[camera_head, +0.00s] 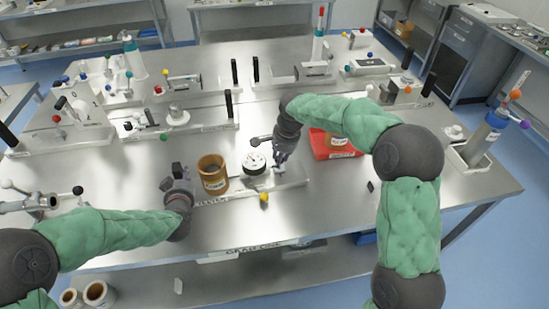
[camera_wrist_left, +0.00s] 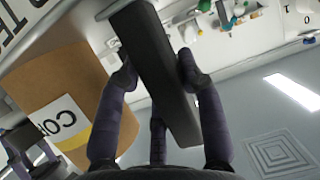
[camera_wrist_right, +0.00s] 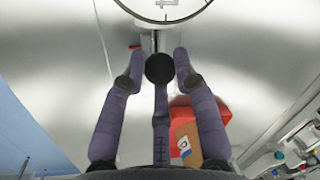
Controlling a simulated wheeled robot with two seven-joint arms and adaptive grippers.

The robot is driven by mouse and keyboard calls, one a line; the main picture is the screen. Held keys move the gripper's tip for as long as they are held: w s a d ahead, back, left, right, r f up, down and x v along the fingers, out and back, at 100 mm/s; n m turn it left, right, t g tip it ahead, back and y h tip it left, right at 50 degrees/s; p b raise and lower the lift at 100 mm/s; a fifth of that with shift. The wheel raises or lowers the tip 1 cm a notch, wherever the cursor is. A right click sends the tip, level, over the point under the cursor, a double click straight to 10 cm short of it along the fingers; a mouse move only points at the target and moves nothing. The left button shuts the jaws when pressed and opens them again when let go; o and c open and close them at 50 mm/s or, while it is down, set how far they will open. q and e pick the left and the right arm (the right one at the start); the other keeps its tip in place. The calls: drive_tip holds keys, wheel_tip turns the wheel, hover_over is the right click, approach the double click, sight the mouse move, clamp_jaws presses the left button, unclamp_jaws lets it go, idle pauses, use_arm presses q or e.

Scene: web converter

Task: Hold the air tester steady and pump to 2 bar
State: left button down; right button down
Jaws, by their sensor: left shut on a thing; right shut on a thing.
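The air tester has a pale base (camera_head: 292,184) near the front of the bench, with a round gauge (camera_head: 254,161) on it. The gauge's dial edge also shows in the right wrist view (camera_wrist_right: 165,8), but its reading cannot be made out. My left gripper (camera_head: 177,178) is shut on an upright dark grip bar (camera_wrist_left: 150,62) at the tester's left end. My right gripper (camera_head: 281,158) is at the tester's right end, shut on a black ball knob (camera_wrist_right: 159,68). The lever's lower part is mostly hidden by the fingers.
A brown labelled cylinder (camera_head: 212,174) stands between the left gripper and the gauge. A red bin (camera_head: 319,145) with a brown item lies just right of my right gripper. Several other fixtures fill the back of the bench. The right front is mostly clear.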

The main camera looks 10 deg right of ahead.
drive_tip(key=d, duration=0.5)
drive_tip(key=shift+f, duration=0.1)
drive_tip(key=shift+a, duration=0.1)
drive_tip(key=c, duration=0.9)
unclamp_jaws()
drive_tip(key=shift+c, duration=0.2)
drive_tip(key=shift+w, duration=0.1)
wheel_tip(320, 180, up, 12)
drive_tip(key=s+d, duration=0.1)
drive_tip(key=s, duration=0.1)
drive_tip(key=shift+d, duration=0.2)
